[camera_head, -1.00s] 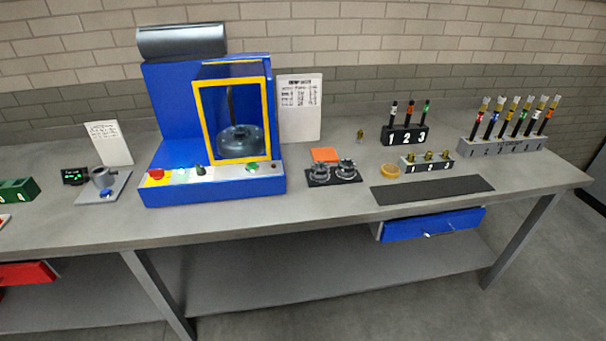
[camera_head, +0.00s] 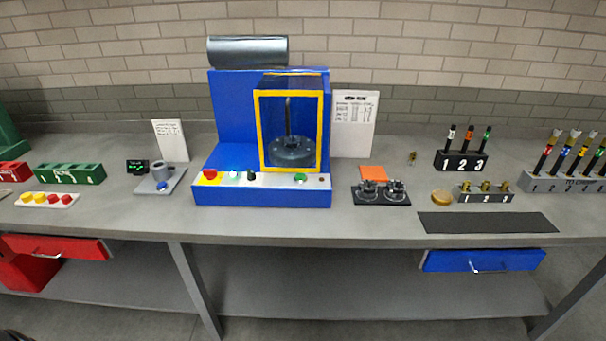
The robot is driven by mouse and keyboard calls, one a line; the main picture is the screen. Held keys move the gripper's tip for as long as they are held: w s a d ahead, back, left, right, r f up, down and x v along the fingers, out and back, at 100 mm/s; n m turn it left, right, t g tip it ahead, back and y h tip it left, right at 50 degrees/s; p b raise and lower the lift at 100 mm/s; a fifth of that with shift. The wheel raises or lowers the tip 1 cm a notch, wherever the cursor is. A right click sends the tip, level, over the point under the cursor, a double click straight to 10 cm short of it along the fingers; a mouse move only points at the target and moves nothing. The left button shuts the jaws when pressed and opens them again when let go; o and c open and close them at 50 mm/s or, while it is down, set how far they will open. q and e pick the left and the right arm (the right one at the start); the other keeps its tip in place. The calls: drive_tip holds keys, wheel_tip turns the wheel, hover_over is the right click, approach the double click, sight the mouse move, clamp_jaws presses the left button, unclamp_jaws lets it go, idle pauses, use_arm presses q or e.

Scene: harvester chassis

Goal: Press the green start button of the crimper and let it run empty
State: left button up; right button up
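The crimper (camera_head: 225,115) is a blue machine on the grey bench, with a dark cylinder on top. Its yellow-framed clear guard (camera_head: 260,130) stands in front of a round grey crimping head (camera_head: 291,151) and appears closed. I see nothing clearly held in the head. The sloped front panel carries a red button (camera_head: 210,174) on a yellow patch, a lit greenish button (camera_head: 235,175), a black knob (camera_head: 251,175), and a green button (camera_head: 300,178) towards the right. A small dark spot sits at the panel's right end. Neither of my grippers is in view.
A grey bench (camera_head: 370,225) runs across the view. Left of the crimper are a small display (camera_head: 138,167), a grey cup fixture (camera_head: 164,178) and green bins (camera_head: 69,173). Right are a black die tray (camera_head: 380,197), numbered racks (camera_head: 462,160) and a dark mat (camera_head: 487,222). The bench front before the crimper is clear.

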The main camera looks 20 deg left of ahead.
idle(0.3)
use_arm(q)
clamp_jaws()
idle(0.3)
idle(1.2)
